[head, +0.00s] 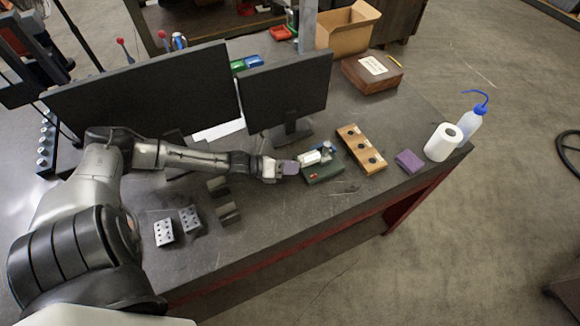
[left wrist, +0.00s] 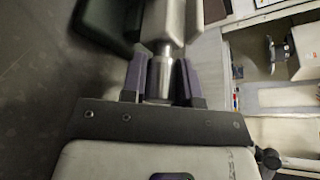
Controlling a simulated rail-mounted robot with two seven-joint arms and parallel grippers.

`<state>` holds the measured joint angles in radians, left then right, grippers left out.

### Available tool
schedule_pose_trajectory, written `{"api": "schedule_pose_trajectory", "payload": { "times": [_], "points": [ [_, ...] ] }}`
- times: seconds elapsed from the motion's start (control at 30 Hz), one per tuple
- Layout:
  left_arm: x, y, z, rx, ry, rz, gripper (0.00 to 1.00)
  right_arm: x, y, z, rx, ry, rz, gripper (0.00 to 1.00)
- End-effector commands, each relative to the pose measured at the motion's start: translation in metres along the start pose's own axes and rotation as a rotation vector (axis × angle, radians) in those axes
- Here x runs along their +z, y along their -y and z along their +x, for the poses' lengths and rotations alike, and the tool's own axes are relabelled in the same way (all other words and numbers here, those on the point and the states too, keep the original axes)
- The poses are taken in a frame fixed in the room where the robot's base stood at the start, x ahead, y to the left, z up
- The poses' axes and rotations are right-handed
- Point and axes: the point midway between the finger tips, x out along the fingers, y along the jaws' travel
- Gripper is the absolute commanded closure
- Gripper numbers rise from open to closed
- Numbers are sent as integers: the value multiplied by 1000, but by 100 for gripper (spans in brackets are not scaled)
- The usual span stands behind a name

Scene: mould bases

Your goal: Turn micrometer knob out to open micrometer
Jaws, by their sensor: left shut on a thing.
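The micrometer (head: 312,157) rests on a dark green base (head: 323,171) in the middle of the table in the head view. My left gripper (head: 288,167) reaches it from the left. In the left wrist view my left gripper (left wrist: 160,78) has its two purple-grey fingers on either side of the silver cylindrical micrometer knob (left wrist: 158,76), shut on it. The lighter, thicker barrel of the micrometer (left wrist: 160,22) runs on past the fingertips. The far end of the micrometer is too small to make out in the head view. My right gripper is not in view.
Two monitors (head: 288,92) stand behind my left arm. Perforated metal blocks (head: 164,232) lie front left. The front table strip is clear.

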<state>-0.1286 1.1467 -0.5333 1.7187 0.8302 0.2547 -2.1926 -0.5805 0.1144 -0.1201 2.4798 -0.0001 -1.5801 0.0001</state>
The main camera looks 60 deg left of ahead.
Motion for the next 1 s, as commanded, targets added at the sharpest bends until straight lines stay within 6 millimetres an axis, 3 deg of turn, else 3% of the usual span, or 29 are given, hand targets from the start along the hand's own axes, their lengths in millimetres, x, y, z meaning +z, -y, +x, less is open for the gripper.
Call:
{"api": "schedule_pose_trajectory", "payload": {
  "times": [0.6,1.0],
  "points": [
    [0,0,0,-162,0,-392,96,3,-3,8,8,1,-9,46],
    [0,0,0,-209,0,-509,96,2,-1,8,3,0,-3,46]
  ]
}}
